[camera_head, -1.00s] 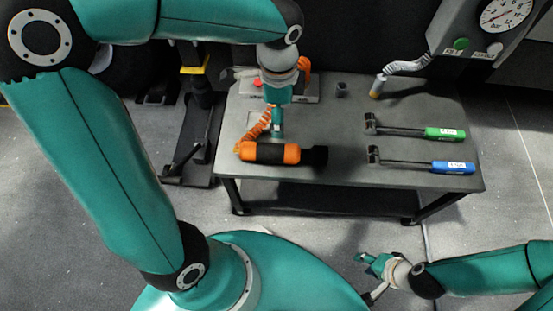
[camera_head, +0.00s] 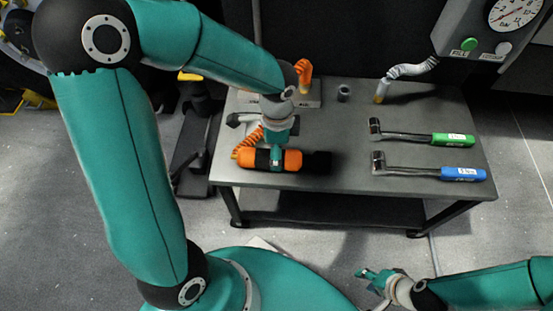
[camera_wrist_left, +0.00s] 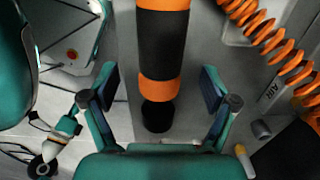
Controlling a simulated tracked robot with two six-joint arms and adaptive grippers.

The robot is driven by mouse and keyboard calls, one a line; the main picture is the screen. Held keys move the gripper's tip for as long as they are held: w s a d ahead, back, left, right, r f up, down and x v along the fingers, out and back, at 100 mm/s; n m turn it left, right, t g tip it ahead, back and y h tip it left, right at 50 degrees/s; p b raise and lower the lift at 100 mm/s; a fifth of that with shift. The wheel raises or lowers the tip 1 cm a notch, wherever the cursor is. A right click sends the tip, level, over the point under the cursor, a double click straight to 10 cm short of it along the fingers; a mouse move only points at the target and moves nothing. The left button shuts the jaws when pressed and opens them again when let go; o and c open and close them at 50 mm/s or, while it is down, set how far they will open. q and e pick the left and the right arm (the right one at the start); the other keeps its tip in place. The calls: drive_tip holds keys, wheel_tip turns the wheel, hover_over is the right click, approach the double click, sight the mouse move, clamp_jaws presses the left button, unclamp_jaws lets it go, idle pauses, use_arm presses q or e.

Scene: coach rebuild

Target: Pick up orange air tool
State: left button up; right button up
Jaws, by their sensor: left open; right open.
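The orange air tool (camera_head: 292,160) lies on its side on the grey table, with orange bands, a black grip and a black end to the right. In the left wrist view the tool (camera_wrist_left: 162,60) runs lengthwise between the spread fingers. My left gripper (camera_head: 276,157) is over the tool's middle in the head view. In the wrist view the left gripper (camera_wrist_left: 162,103) is open, a finger on each side of the tool with a gap to each. My right gripper (camera_head: 370,283) is open and empty, low in front of the table.
An orange coiled hose (camera_wrist_left: 270,40) runs beside the tool. A green-handled wrench (camera_head: 450,139) and a blue-handled wrench (camera_head: 460,174) lie on the table's right side. A gauge box (camera_head: 490,40) stands at the back right. A small dark cup (camera_head: 344,93) is near the back edge.

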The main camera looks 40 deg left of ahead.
use_arm(q)
wheel_tip(320, 180, down, 4)
drive_tip(key=shift+r+b, duration=0.25)
drive_tip(key=shift+b, duration=0.3)
drive_tip(key=c, duration=1.4)
drive_tip(key=shift+r, duration=0.1)
drive_tip(key=shift+c, duration=0.7)
drive_tip(key=shift+r, duration=0.1)
